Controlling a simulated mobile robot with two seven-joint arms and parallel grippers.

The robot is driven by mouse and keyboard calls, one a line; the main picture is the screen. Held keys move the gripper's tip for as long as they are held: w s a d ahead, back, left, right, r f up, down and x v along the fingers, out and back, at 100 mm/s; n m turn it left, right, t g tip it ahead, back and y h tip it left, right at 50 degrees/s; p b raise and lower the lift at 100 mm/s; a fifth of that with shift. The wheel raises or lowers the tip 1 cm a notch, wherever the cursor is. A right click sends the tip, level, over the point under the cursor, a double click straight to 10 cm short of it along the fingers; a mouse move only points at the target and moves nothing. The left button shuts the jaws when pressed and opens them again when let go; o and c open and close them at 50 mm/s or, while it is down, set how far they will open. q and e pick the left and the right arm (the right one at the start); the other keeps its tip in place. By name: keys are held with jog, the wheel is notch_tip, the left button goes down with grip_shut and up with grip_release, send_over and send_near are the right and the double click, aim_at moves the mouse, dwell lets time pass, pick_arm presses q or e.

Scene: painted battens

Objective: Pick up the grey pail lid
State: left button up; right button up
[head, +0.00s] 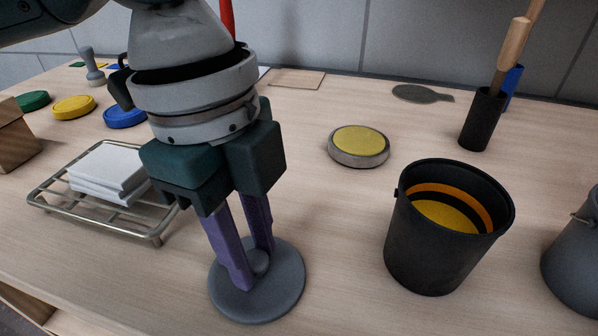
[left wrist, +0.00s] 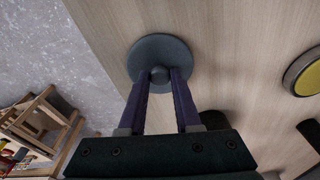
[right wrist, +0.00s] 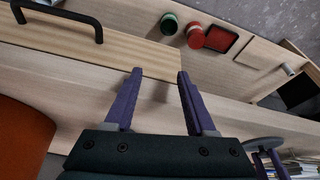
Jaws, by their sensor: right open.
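The grey pail lid (head: 285,289) is a flat round disc with a small knob in its middle. In the head view it is low over the front of the bench, roughly level. I cannot tell whether it touches the bench top. My left gripper (head: 255,268) points down at it with its purple fingers on either side of the knob, closed onto it. The left wrist view shows the lid (left wrist: 160,47) beyond the fingertips (left wrist: 159,76), which flank the knob closely. My right gripper (right wrist: 159,72) is open and empty, away from the lid, and shows only in its own wrist view.
A black bucket (head: 415,245) with orange and yellow inside stands right of the lid. A grey pail (head: 577,265) is at the right edge. A yellow-topped tin (head: 358,147) sits behind. A wire rack (head: 105,222) with white tiles is at left. Bench between lid and bucket is clear.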

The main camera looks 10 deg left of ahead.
pick_arm(q)
grip_shut()
